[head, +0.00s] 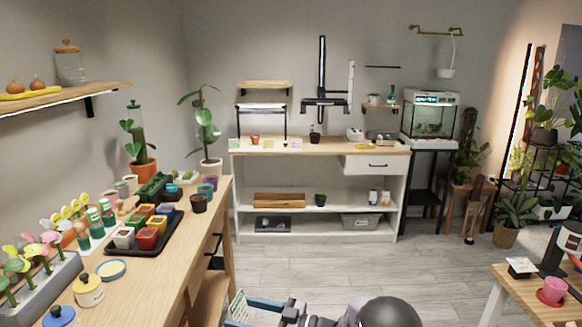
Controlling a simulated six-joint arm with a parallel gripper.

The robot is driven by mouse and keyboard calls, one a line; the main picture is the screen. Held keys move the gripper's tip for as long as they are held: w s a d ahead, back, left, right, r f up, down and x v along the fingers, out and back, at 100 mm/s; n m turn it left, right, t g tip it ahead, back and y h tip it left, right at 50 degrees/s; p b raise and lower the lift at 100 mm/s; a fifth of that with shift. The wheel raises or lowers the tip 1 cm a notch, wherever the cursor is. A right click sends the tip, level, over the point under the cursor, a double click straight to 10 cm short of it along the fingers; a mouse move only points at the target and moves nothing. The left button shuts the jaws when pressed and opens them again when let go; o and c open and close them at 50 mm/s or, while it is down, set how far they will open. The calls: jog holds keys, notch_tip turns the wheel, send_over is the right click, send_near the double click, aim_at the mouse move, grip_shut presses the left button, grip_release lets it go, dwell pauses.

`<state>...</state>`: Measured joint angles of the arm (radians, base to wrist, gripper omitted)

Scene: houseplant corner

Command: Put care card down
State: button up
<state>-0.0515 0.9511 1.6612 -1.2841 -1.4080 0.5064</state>
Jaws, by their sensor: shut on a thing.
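The care card (237,302), a small white card with green markings, shows at the bottom edge, just right of the wooden bench's front. My gripper (240,312), with blue fingers, is shut on this card and holds it tilted over the floor. The picture's bottom edge cuts off part of the gripper, and the card's lower part is partly hidden. Several small pale and green cards (267,144) stand or lie on the far white bench (335,149); their print is too small to read.
The wooden bench (190,245) at left carries a black tray (122,249) of coloured pots, seedlings and tins. A small table (522,288) with a pink pot (553,288) stands at right. The grey floor (400,265) between is clear.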

jog(key=s+d+f+m+t+h, duration=0.1)
jog(key=s+d+f, duration=0.3)
jog(key=d, duration=0.5)
jog(key=s+d+f+m+t, duration=0.1)
jog(key=s+d+f+t, duration=0.15)
jog(key=d, duration=0.75)
jog(key=s+d+m+t+h, duration=0.2)
jog(key=s+d, duration=0.5)
jog(key=s, duration=0.2)
notch_tip(320, 180, up, 9)
jog(key=p, duration=1.4)
jog(key=shift+s+d+f+p, duration=0.15)
jog(key=shift+d+f+p, duration=0.05)
jog(key=shift+p, duration=0.1)
